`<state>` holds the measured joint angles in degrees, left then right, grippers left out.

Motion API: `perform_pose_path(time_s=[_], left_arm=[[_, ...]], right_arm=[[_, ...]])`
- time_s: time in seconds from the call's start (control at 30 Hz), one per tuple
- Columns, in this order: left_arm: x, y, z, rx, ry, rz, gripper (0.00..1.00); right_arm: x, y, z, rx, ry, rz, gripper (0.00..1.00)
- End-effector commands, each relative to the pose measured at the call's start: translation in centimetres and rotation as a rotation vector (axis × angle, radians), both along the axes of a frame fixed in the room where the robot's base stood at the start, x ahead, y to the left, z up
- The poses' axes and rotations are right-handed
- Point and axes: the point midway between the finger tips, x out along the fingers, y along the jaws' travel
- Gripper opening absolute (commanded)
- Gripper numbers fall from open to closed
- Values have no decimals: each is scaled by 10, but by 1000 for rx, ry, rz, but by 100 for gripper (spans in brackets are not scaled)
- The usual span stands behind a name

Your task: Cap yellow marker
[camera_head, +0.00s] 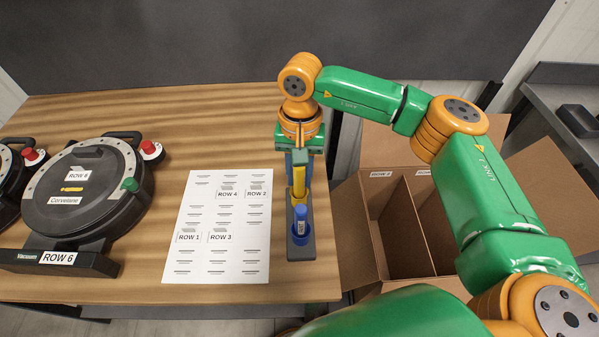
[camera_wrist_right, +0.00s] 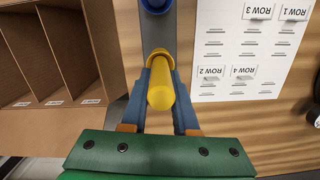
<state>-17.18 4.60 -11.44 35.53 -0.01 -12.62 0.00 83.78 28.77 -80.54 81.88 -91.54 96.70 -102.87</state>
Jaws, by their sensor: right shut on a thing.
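The yellow marker (camera_head: 299,182) stands upright at the back part of a dark grey holder (camera_head: 300,250) at the table's right side. My right gripper (camera_head: 299,172) comes down over it from above and is shut on its upper yellow part. In the right wrist view the yellow marker (camera_wrist_right: 160,92) lies between the two fingers of my right gripper (camera_wrist_right: 160,95). The fingers hide its sides, so I cannot tell whether a separate cap sits fully on it. A blue marker (camera_head: 300,222) stands in the same holder, nearer the front. My left gripper is out of view.
A white sheet (camera_head: 210,265) with ROW tags lies left of the holder. Round black seed meters (camera_head: 85,215) stand at the left. A cardboard box (camera_head: 410,250) with compartments is beyond the table's right edge. Bare table (camera_head: 130,290) lies in front.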

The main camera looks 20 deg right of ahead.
Motion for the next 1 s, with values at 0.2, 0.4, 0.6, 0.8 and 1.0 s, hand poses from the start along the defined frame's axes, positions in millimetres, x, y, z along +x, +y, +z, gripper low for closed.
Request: perform_pose_path(time_s=[0.2,0.4,0.6,0.8,1.0], left_arm=[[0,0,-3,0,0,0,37],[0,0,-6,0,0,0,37],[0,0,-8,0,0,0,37],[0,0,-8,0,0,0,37],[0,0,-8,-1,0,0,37]], right_arm=[[0,0,-3,0,0,0,0],[0,0,-6,0,0,0,0],[0,0,-8,0,0,0,0],[0,0,-8,0,0,0,0],[0,0,-8,0,0,0,63]])
